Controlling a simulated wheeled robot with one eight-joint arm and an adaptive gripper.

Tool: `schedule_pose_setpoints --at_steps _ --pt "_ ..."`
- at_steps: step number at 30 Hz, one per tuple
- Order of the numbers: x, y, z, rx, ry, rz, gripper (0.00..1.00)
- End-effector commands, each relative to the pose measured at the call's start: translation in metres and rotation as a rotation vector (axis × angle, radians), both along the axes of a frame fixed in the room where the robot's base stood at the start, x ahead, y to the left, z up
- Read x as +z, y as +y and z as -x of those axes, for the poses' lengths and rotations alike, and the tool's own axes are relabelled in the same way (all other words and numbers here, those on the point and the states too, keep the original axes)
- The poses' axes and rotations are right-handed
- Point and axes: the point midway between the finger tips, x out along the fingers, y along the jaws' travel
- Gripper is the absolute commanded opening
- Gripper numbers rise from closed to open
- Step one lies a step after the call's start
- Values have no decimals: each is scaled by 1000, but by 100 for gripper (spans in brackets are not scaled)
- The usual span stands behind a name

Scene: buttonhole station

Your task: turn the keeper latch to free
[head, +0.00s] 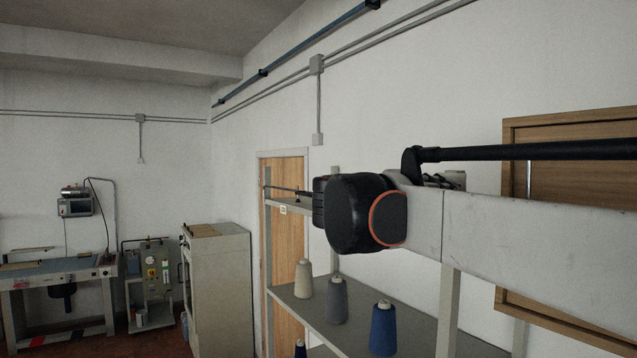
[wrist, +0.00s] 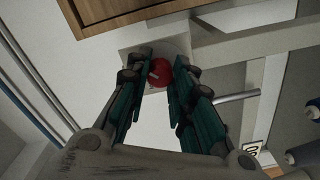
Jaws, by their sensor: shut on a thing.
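The keeper latch appears to be the round red piece (wrist: 160,73) at the upper middle of the wrist view. A small pale pin or bar shows on its face. My gripper (wrist: 164,64) has its two teal-padded fingers on either side of it, with the tips closed on it. The fingers hide its sides, so I cannot tell exactly which way it is turned. In the head view my arm reaches in from the right, and its dark wrist hides the fingertips and the latch.
A grey shelf (head: 420,345) with several thread cones, one of them blue (head: 383,328), stands below my arm. A wooden cabinet or board (head: 580,180) hangs on the wall at right. A grey cabinet (head: 222,290) and a workbench (head: 55,272) stand at left.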

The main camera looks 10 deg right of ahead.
Motion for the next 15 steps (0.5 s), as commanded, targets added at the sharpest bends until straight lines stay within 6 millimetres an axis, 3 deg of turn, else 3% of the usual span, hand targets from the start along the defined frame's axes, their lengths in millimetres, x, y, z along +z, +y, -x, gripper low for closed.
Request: schedule_pose_setpoints --at_steps 2,3,5,15 --pt "-2 1 2 1 0 -3 0" --pt "-2 1 2 1 1 -3 28" --pt "-2 1 2 1 1 -3 42" --pt "-1 1 2 2 0 -1 43"
